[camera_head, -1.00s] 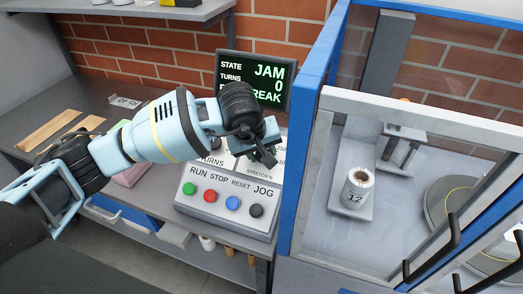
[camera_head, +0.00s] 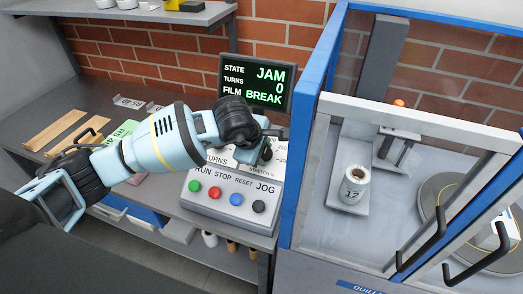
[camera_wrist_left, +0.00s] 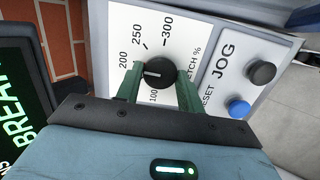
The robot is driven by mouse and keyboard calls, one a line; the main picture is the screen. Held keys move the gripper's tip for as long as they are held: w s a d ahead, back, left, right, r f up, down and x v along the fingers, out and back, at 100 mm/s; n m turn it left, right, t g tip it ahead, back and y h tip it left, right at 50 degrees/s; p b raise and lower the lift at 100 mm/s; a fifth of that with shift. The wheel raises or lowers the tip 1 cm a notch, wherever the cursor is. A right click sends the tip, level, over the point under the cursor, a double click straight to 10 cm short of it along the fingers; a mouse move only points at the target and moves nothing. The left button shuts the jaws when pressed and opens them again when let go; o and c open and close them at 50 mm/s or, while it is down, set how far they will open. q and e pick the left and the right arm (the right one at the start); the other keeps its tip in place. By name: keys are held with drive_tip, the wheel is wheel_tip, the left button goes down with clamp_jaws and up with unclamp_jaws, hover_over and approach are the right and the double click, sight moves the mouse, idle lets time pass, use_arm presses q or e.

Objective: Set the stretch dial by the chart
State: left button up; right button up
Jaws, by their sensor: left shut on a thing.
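The stretch dial (camera_wrist_left: 160,73) is a black knob with a white mark on a white scale of the control panel (camera_head: 226,216). My left gripper (camera_wrist_left: 158,88) has one green finger on each side of the knob and is shut on it. The white mark points left in the wrist view, between the 200 and 100 labels; the left finger covers the scale there. In the head view my left gripper (camera_head: 255,153) hides the dial. I cannot pick out the chart for certain; a green sheet (camera_head: 124,131) lies partly behind my arm. My right gripper is out of view.
The screen (camera_head: 256,85) reads JAM, turns 0, film BREAK. Green, red, blue and black buttons line the panel front (camera_head: 236,199). A blue-framed machine with clear doors (camera_head: 420,125) stands close on the right, with a roll marked 12 (camera_head: 354,185) inside.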

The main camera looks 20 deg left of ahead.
use_arm(q)
drive_tip(key=n+p, duration=0.1)
drive_tip(key=n, duration=0.2)
drive_tip(key=shift+r, duration=0.15)
drive_tip(key=shift+n+t, duration=0.3)
drive_tip(key=shift+n, duration=0.5)
drive_tip(key=shift+s+n+p, duration=0.1)
drive_tip(key=shift+n+p, duration=0.35)
drive_tip(key=shift+n, duration=0.75)
drive_tip(key=shift+f+n, duration=0.2)
drive_tip(key=shift+n, duration=0.9)
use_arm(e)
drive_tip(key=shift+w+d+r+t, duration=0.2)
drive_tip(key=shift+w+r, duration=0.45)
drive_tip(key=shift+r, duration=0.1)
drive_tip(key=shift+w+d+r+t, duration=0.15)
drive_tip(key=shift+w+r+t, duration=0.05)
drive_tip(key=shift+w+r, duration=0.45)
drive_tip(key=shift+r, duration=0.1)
use_arm(q)
drive_tip(key=o, duration=1)
drive_tip(key=shift+c, duration=0.2)
